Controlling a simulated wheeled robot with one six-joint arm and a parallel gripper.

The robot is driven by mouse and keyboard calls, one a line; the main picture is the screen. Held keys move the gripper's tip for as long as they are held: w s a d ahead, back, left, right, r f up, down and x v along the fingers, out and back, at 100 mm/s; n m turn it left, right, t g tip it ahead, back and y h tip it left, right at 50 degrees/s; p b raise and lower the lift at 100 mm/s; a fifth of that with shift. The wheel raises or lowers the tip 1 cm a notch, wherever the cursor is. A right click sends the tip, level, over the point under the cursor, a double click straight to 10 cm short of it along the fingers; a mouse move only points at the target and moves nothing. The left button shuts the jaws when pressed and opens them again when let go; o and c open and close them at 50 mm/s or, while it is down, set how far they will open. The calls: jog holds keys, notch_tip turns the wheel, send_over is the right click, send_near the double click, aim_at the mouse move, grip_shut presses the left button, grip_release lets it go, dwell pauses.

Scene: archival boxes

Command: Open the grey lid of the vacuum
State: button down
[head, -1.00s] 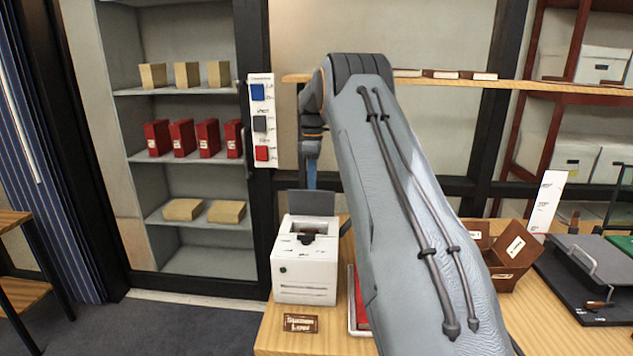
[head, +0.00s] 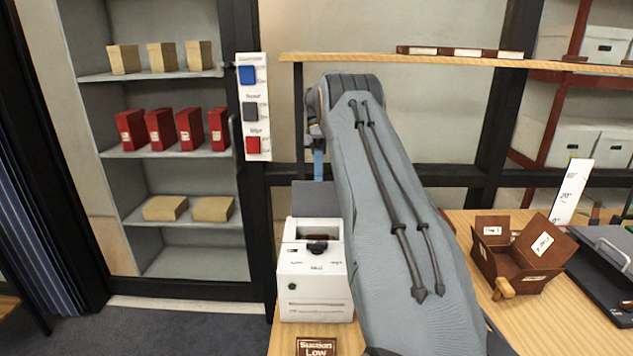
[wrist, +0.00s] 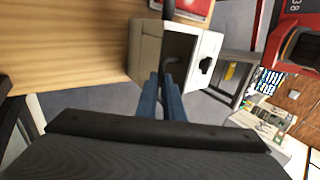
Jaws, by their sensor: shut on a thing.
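The vacuum is a white box-shaped machine (head: 315,275) at the left end of the wooden table, with a dark black latch and an opening in its top. Its grey lid (head: 315,199) stands upright at the back of the opening. The blue fingers of my gripper (head: 318,176) come down at the lid's top edge, partly hidden by my arm. In the wrist view, my gripper (wrist: 172,76) is shut at the machine (wrist: 148,50), on what appears to be the lid; the exact contact is unclear.
A "Suction Low" sign (head: 317,346) lies in front of the machine. A brown open box (head: 515,262) and a dark tray-like device (head: 605,270) are to the right. A shelf board (head: 400,60) runs above. My arm hides the table's middle.

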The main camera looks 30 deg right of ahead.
jog(key=shift+w+f, duration=0.1)
jog(key=shift+f, duration=0.25)
jog(key=c, duration=1.9)
grip_release()
jog(key=shift+w, duration=0.15)
jog(key=shift+d+r, duration=0.1)
jog(key=shift+r, duration=0.05)
jog(key=shift+r, duration=0.1)
